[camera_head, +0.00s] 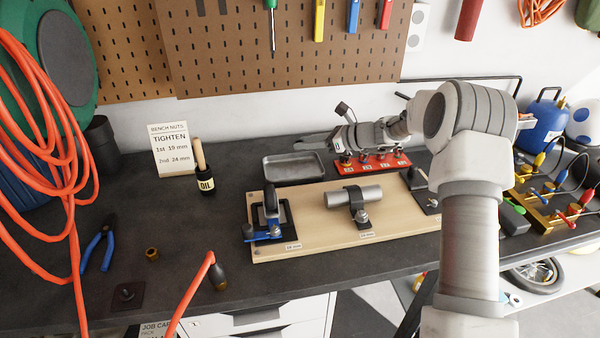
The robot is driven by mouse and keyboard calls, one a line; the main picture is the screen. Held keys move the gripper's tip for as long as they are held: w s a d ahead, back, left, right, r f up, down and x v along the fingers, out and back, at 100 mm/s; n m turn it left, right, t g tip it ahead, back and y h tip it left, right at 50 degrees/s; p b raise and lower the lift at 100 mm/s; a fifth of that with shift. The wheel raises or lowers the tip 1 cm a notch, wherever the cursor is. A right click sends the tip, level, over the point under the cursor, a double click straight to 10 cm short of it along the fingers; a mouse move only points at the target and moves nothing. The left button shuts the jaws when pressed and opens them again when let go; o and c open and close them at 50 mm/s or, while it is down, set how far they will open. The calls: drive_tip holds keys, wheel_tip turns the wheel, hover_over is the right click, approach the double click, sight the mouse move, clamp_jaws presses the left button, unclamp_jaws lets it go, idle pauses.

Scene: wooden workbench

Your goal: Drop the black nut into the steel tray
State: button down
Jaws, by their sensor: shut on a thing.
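The steel tray (294,180) lies on the dark bench behind the pale wooden board, and looks empty where I can see into it. My gripper (308,143) is above the tray's far right side, pointing left, with its fingers shut. The black nut does not show clearly. What is between the jaws is hidden or too small to make out, and I take it to be the nut. A small dark piece (127,292) is on a dark square pad at the front left, and I cannot tell what it is.
The wooden board (310,235) with clamps and a metal cylinder (353,196) is in front of the tray. A red rack (372,163) stands right of it, an oil bottle (206,180) left. A brass nut (152,254) and blue pliers (97,246) lie at left.

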sight(306, 173)
drive_tip(key=shift+f+b, duration=2.1)
drive_tip(key=shift+f, duration=0.9)
drive_tip(key=c, duration=0.6)
unclamp_jaws()
drive_tip(key=v, duration=1.7)
drive_tip(key=shift+s+d+p, duration=0.15)
drive_tip(key=shift+s+p, duration=0.05)
drive_tip(key=shift+p, duration=0.1)
